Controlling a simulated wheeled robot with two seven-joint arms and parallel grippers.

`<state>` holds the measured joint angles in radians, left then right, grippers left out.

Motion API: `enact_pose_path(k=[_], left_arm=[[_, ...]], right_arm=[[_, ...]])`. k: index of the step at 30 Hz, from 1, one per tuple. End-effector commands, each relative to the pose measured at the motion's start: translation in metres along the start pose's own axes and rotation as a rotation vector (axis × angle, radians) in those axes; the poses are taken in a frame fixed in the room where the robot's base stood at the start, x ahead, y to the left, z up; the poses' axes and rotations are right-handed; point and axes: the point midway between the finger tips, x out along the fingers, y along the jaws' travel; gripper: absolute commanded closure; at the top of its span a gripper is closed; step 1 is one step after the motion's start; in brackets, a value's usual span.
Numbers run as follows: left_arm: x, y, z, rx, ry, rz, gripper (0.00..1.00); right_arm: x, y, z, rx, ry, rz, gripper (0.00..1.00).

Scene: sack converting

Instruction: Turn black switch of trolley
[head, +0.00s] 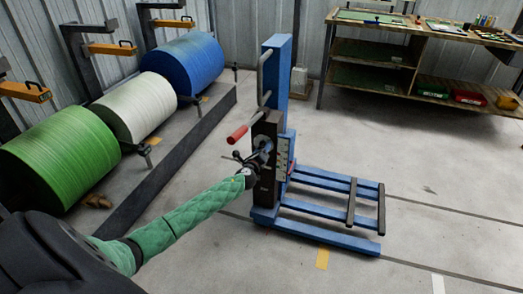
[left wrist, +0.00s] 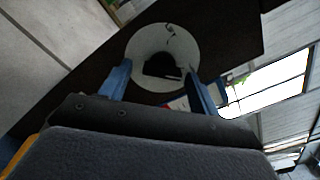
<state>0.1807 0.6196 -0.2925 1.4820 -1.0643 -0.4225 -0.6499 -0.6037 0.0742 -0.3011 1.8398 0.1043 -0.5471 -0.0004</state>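The blue trolley (head: 275,85) stands upright on the floor in the middle of the head view, with a dark panel (head: 268,128) on its mast. My left gripper (head: 258,156) is at this panel. In the left wrist view, the black switch (left wrist: 162,66) sits in a pale round plate (left wrist: 147,42) on the dark panel. The two blue fingers of my left gripper (left wrist: 161,84) are spread, one on each side of the switch, with gaps to it. In the head view the switch is hidden or too small to tell. My right gripper is not in view.
A red-handled lever (head: 238,134) sticks out of the trolley just above my left gripper. The trolley's blue base frame (head: 325,232) extends right. A wooden workbench (head: 411,60) is at the back right. The right floor is clear.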

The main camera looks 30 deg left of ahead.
Motion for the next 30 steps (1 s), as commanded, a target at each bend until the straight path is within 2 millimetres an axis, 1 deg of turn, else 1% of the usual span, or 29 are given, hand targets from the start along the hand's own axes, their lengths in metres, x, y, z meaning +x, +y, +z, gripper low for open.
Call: enact_pose_path(k=[7,11,21,24,30], left_arm=[[-0.001,0.0,0.001,0.0,-0.001,0.0,0.38],[-0.008,-0.001,0.002,0.0,-0.002,-0.001,0.38],[-0.053,0.0,0.001,-0.001,0.0,0.0,0.38],[-0.064,0.0,0.0,-0.001,0.0,0.001,0.38],[-0.076,0.0,0.0,-0.001,0.0,0.0,0.38]], right_arm=[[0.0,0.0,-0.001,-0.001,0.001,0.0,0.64],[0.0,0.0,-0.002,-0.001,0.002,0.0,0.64],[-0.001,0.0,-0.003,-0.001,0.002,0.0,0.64],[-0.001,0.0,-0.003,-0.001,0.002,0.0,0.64],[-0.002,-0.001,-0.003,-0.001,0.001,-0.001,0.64]])
